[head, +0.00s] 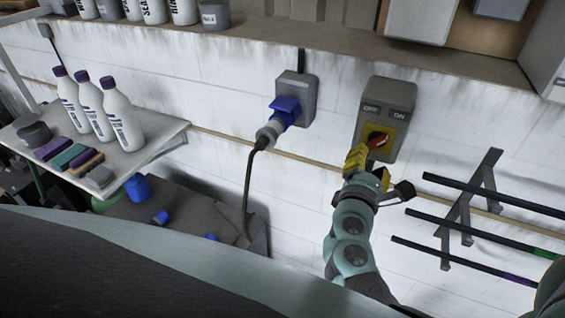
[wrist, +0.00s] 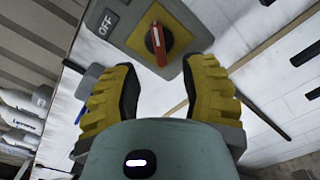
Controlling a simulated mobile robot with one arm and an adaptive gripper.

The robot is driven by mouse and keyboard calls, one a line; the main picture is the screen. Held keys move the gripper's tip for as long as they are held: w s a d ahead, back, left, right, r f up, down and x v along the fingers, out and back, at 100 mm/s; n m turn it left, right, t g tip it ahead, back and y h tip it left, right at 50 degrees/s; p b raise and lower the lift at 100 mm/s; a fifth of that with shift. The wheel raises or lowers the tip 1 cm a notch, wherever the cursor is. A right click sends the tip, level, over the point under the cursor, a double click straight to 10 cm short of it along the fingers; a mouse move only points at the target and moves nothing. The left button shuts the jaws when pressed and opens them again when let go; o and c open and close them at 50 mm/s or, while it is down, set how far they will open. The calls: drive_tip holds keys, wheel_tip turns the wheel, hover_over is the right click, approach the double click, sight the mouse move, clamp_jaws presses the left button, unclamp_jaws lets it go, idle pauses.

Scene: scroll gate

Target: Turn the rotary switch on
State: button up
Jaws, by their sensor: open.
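The rotary switch is a grey wall box (head: 389,101) with OFF and ON labels, a yellow plate (head: 368,132) and a red knob (head: 377,141). In the wrist view the red knob (wrist: 158,44) runs nearly up and down the picture on its black disc, with the OFF label (wrist: 107,23) at upper left. The ON label is out of that view. My gripper (head: 367,158) is just below the knob in the head view. In the wrist view its yellow fingers (wrist: 158,75) are spread wide, one on each side of the knob, with nothing between them. I see no contact.
A grey socket (head: 296,97) with a blue plug (head: 285,108) and hanging cable is left of the switch. A wall rack with dark rods (head: 487,190) is at right. A shelf with bottles (head: 121,121) stands at left.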

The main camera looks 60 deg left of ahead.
drive_tip(key=shift+v, duration=2.4)
